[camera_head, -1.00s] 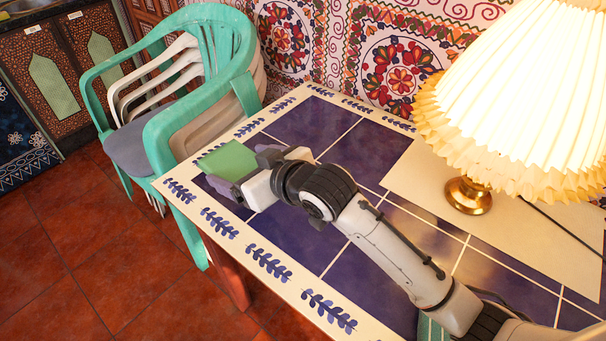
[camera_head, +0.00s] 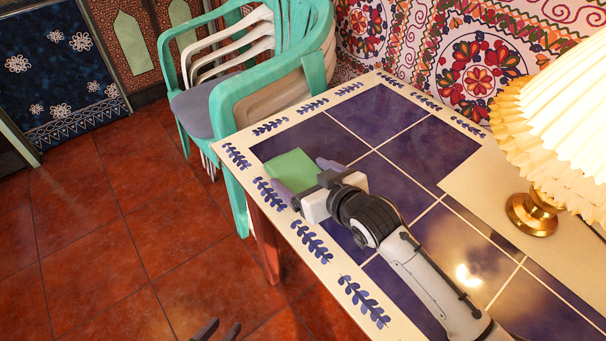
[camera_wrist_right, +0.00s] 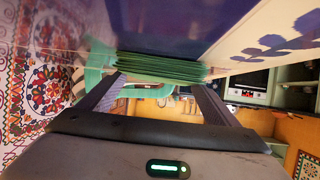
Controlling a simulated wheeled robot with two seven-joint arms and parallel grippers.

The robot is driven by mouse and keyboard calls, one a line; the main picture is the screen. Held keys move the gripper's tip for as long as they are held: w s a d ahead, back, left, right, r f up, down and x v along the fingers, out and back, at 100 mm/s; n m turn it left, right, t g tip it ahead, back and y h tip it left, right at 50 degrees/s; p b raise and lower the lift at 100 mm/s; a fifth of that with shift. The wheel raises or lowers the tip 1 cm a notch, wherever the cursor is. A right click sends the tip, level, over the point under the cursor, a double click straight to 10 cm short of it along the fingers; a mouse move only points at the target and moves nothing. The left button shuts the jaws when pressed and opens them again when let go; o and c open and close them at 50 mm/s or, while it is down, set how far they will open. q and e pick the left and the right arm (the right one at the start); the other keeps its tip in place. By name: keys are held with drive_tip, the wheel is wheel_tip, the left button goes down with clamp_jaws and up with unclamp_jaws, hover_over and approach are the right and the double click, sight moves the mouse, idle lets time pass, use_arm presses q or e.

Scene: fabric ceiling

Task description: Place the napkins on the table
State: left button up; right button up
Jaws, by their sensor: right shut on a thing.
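The napkins (camera_head: 290,171) are a flat green square stack. They are at the near-left corner of the blue-tiled table (camera_head: 422,157), over a dark tile just inside the leaf-patterned border. My right gripper (camera_head: 304,180) is shut on the napkins, with one finger at each side. In the right wrist view the layered green edges of the napkins (camera_wrist_right: 160,68) show between the fingers, close against the tabletop. I cannot tell whether they touch it. My left gripper (camera_head: 220,331) shows only as two dark, spread fingertips at the bottom edge, over the floor, empty.
A lamp (camera_head: 540,205) with a pleated shade and brass base stands at the table's right, on a cream panel (camera_head: 480,185). Stacked green and white chairs (camera_head: 262,100) stand close behind the table's left end. The tiles beyond the gripper are clear.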

drive_tip(key=o, duration=1.3)
drive_tip(key=shift+o, duration=0.2)
drive_tip(key=p+v, duration=0.1)
drive_tip(key=v, duration=1.1)
